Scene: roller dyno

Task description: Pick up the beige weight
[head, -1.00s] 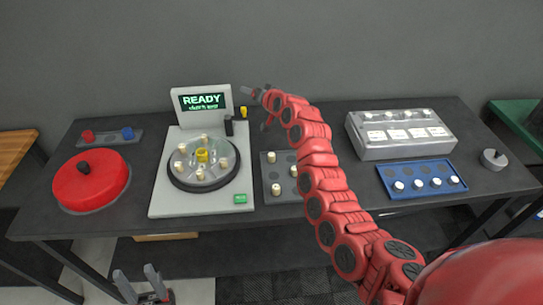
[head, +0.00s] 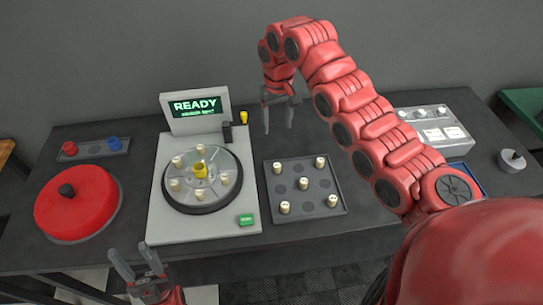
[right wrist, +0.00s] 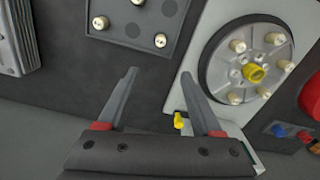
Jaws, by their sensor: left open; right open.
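Several beige weights, small upright cylinders, stand in a dark grey tray (head: 309,208); one (head: 319,162) is at its far right, another (head: 277,168) at its far left. More beige weights (head: 224,179) stand on the wheel (head: 211,206) of the machine. My right gripper (head: 278,128) is open and empty, above the table behind the tray. In the right wrist view, nothing lies between its fingers (right wrist: 159,75); tray weights (right wrist: 160,40) show beyond them. My left gripper (head: 136,262) is open and empty at the table's front edge, left of the machine.
The machine (head: 160,218) has a screen (head: 195,106) reading READY and a green button (head: 246,220). A red round lid (head: 75,205) lies left. A white box (head: 430,125), a blue tray (head: 470,175) and a grey knobbed weight (head: 511,161) are right, partly behind my right arm.

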